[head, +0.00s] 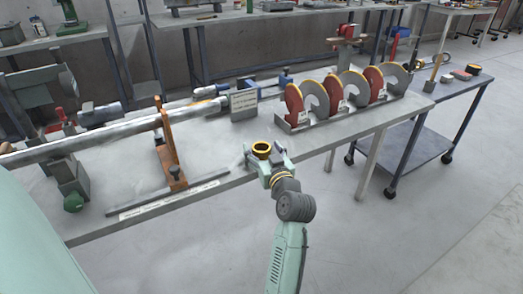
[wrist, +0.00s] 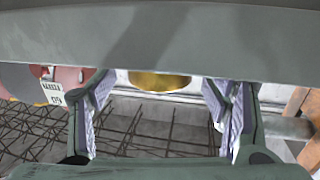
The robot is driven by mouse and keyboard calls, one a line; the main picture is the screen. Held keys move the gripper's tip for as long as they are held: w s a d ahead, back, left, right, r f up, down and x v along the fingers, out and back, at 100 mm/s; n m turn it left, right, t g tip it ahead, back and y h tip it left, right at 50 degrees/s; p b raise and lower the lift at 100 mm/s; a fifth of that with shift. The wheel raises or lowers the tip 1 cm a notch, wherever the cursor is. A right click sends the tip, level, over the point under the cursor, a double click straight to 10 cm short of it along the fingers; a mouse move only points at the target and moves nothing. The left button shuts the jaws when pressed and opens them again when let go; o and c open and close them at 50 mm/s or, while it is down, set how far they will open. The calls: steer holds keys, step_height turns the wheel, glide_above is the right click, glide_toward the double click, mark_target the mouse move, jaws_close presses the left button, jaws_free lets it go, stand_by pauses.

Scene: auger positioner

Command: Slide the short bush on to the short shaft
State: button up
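A ring-shaped bush (head: 262,147), gold with a dark bore, stands near the front edge of the long workbench. My gripper (head: 265,157) is around it, with a finger on either side. In the wrist view the fingers (wrist: 160,95) are apart, and the gold bush (wrist: 160,82) shows between them with a gap on each side. A grey band hides part of it. A silver shaft (head: 110,133) lies lengthwise on the left of the bench, passing an orange upright bracket (head: 168,150). I cannot tell which section is the short shaft.
A rack of red and grey auger discs (head: 340,95) stands right of the bush. A grey block with a label (head: 244,103) stands behind it. A wheeled side table (head: 440,105) is at the right.

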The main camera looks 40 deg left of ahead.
steer(key=shift+r, duration=0.1)
steer(key=c, duration=1.6)
